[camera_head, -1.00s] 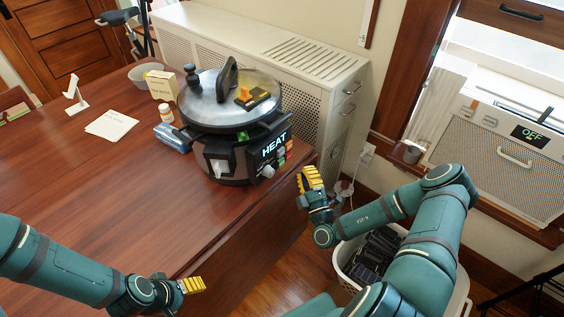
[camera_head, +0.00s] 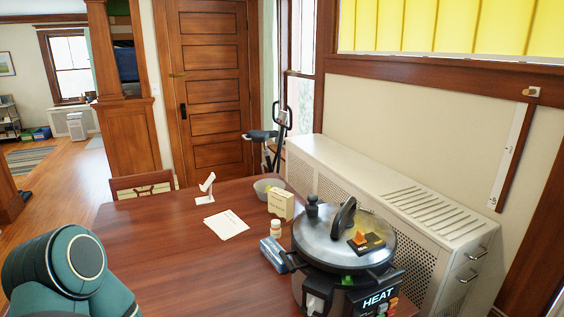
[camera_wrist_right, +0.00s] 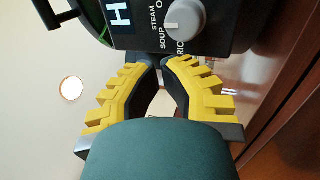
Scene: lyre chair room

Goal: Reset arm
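In the head view only a green link of my left arm shows at the lower left, and my left gripper is out of the frame. My right gripper (camera_wrist_right: 161,65) shows in the right wrist view, its yellow ribbed fingers brought together at the tips with nothing visible between them. Beyond its tips is the front of the multicooker (camera_wrist_right: 200,35), with its knob and part of its display. In the head view the multicooker (camera_head: 345,240) stands lidded on the wooden table (camera_head: 175,255), its display reading HEAT.
On the table are a pill bottle (camera_head: 276,229), a blue box (camera_head: 272,254), a cream box (camera_head: 281,204), a bowl (camera_head: 268,188), papers (camera_head: 226,225) and a white stand (camera_head: 207,187). A white radiator cover (camera_head: 400,205) runs along the wall. A chair (camera_head: 142,186) stands behind the table.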

